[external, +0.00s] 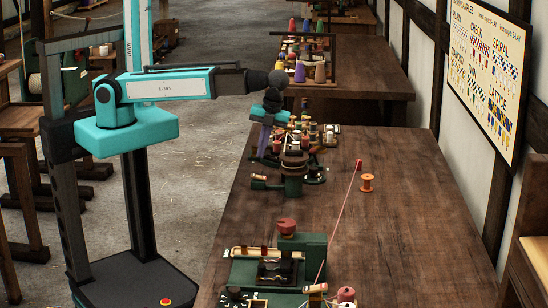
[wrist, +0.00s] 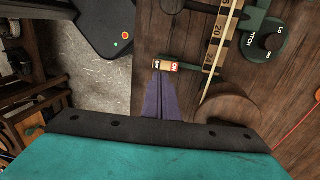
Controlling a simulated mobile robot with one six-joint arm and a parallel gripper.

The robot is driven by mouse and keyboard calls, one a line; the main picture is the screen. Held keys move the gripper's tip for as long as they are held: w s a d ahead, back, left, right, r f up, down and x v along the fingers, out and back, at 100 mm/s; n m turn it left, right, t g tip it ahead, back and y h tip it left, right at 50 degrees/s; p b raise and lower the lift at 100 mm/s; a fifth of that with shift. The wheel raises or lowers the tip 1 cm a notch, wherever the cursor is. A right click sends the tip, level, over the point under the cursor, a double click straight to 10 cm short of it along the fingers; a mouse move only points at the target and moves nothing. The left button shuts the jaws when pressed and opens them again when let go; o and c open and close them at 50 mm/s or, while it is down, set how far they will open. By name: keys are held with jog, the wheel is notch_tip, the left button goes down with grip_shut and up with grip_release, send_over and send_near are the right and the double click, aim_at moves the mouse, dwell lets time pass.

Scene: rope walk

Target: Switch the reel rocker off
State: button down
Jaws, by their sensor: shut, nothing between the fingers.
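The reel rocker (wrist: 165,65) is a small block with a pale label half and a red label half, on a dark green mount at the bench's left edge. The lettering is too small to read surely, and I cannot tell which way it is tipped. In the external view a small green and pale part that looks like the rocker (external: 259,177) juts from the reel stand. My gripper (wrist: 162,78) has purple fingers, shut and empty, with the tips right by the rocker. In the external view my gripper (external: 262,155) points down above the rocker; contact cannot be told.
A pale rod and numbered scale (wrist: 216,45) and a green dial (wrist: 268,40) stand beside the rocker. A round wooden piece (wrist: 228,112) is close to my fingers' right. Several spools (external: 310,135) crowd behind. A red cord (external: 340,215) crosses the bench; the bench's right side is mostly clear.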

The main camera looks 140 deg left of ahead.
aim_at(255, 175)
jog(key=shift+p+x, duration=1.05)
jog(key=shift+x, duration=2.35)
